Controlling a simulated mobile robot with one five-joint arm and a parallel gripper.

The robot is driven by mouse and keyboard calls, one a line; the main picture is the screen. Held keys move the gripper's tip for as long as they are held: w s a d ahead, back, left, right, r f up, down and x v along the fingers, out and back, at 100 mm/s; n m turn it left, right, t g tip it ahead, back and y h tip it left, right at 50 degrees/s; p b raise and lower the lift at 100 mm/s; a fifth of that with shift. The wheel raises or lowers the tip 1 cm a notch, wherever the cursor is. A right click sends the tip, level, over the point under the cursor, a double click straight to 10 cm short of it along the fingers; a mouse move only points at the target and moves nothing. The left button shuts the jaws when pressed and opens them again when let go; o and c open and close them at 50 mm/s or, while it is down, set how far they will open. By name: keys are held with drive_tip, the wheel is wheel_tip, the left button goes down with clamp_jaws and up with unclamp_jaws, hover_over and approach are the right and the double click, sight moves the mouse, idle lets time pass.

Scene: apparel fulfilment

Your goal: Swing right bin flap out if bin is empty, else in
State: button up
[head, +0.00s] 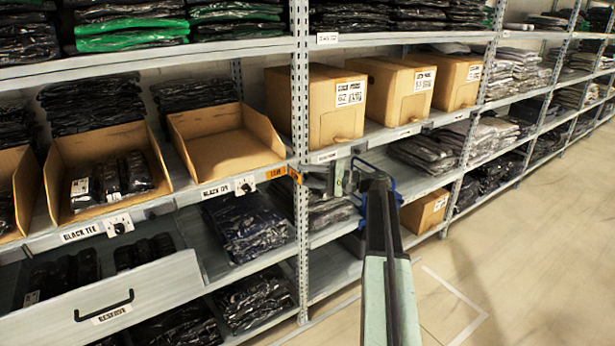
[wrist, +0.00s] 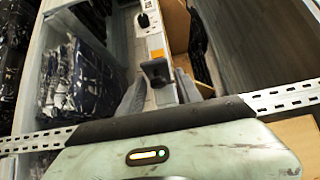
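The right bin (head: 232,143) is an open cardboard bin on the middle shelf, and its visible floor is bare. An orange lettered tag (head: 276,172) sits on the shelf edge at its lower right, and a smaller orange piece (head: 295,174) is beside it at the post. I cannot tell which is the flap, or whether it is in or out. The orange tag also shows in the wrist view (wrist: 157,54). My gripper (head: 338,180) is right of the post. In the wrist view its grey fingers (wrist: 160,90) are apart, with a dark block between them.
The left bin (head: 108,180) holds black packs. Black dials (head: 245,185) sit on the shelf edge. An upright metal post (head: 300,120) stands between the tag and my gripper. Closed cartons (head: 330,105) stand right of the post. The floor (head: 540,220) at right is clear.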

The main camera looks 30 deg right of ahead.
drive_tip(key=shift+s, duration=0.1)
drive_tip(key=v, duration=0.7)
drive_tip(key=shift+s+d, duration=0.2)
drive_tip(key=shift+d, duration=0.1)
